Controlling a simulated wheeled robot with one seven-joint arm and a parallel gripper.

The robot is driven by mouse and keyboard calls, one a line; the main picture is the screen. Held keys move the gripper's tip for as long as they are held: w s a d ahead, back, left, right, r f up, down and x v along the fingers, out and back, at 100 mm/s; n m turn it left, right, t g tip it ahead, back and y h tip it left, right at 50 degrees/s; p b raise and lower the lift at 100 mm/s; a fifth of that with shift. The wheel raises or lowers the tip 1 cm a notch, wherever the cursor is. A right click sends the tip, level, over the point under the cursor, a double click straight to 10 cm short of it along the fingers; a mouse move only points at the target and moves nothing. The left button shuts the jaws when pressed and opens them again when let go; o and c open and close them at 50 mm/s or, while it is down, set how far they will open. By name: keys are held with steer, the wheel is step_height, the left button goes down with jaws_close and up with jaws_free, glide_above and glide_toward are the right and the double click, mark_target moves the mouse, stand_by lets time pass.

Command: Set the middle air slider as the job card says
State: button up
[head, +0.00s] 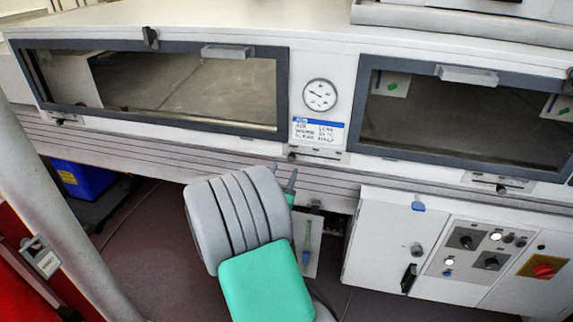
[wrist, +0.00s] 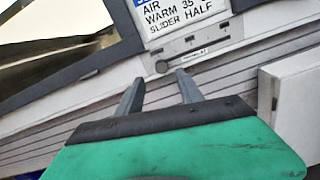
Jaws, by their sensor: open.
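The job card (head: 318,132) is on the tunnel front below the round gauge. It also shows in the wrist view (wrist: 185,12), where I read AIR, WARM 35 and SLIDER HALF. The middle air slider's dark knob (head: 291,157) is near the left end of its pale plate (head: 320,156), just under the card. The knob also shows in the wrist view (wrist: 161,66). My gripper (head: 284,171) is open and empty. In the wrist view its fingertips (wrist: 158,78) stand just below the knob, one on either side. I cannot tell the remaining depth.
Two framed windows (head: 283,100) (head: 362,110) flank the gauge (head: 319,95). Other sliders sit under the left window (head: 60,121) and the right window (head: 500,187). A white control cabinet (head: 385,240) juts out at lower right. A ribbed ledge (head: 150,160) runs below the sliders.

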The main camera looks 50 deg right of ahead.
mark_target(290, 158)
steer(key=x, duration=0.5)
steer(key=shift+s+d+r, duration=0.1)
steer(key=shift+s+r, duration=0.05)
steer(key=shift+r, duration=0.1)
steer(key=shift+w+d+f, duration=0.2)
steer(key=shift+w+d, duration=0.05)
steer(key=shift+d, duration=0.15)
steer(key=shift+w+d+f, duration=0.15)
steer(key=shift+d+f, duration=0.05)
steer(key=shift+d, duration=0.05)
steer(key=c, duration=0.7)
jaws_close()
steer(key=shift+a+r, duration=0.15)
steer(key=shift+r, duration=0.2)
